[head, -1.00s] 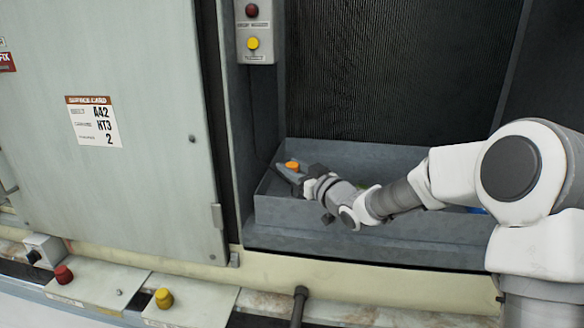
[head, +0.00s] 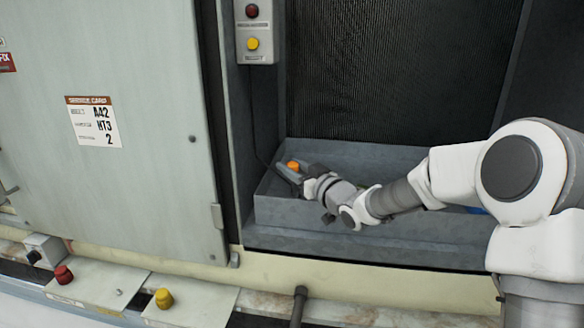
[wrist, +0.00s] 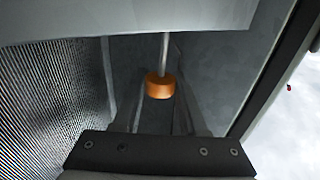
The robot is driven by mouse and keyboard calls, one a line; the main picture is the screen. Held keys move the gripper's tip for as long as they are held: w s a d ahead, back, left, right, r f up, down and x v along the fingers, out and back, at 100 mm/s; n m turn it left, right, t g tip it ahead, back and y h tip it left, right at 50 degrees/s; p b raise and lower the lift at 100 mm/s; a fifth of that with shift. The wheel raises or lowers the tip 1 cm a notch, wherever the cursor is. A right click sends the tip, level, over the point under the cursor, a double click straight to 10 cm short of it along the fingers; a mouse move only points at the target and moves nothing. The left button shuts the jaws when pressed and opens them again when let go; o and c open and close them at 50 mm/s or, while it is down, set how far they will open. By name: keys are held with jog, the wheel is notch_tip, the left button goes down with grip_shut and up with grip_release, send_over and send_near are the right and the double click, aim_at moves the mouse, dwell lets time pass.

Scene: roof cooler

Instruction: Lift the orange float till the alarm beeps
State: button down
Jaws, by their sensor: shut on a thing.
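The orange float (head: 293,166) is a short cylinder at the left end of the grey basin. In the wrist view the float (wrist: 160,88) hangs on a thin pale rod. My gripper (head: 289,173) reaches into the basin from the right and is shut on the float. In the wrist view its fingers (wrist: 158,103) run up to either side of the float. The alarm box (head: 257,28), with a dark red lamp (head: 252,11) on top and a yellow button (head: 252,43) below, is on the wall above. I cannot tell whether the lamp is lit.
The grey basin's front wall (head: 300,212) stands below my arm. A dark ribbed pad (head: 390,75) rises behind it. A large cabinet door (head: 110,190) stands to the left. Red (head: 64,275) and yellow (head: 164,298) knobs sit on covers along the ledge.

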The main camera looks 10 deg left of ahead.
notch_tip(320, 180, up, 2)
jog(key=shift+r+p, duration=0.2)
jog(key=shift+p, duration=0.25)
jog(key=shift+f, duration=0.1)
jog(key=shift+c, duration=2.2)
grip_release()
jog(key=shift+d, duration=0.1)
jog(key=v, duration=1.7)
jog(key=shift+s+p, duration=0.2)
jog(key=shift+p, duration=0.15)
jog(key=shift+d, duration=0.15)
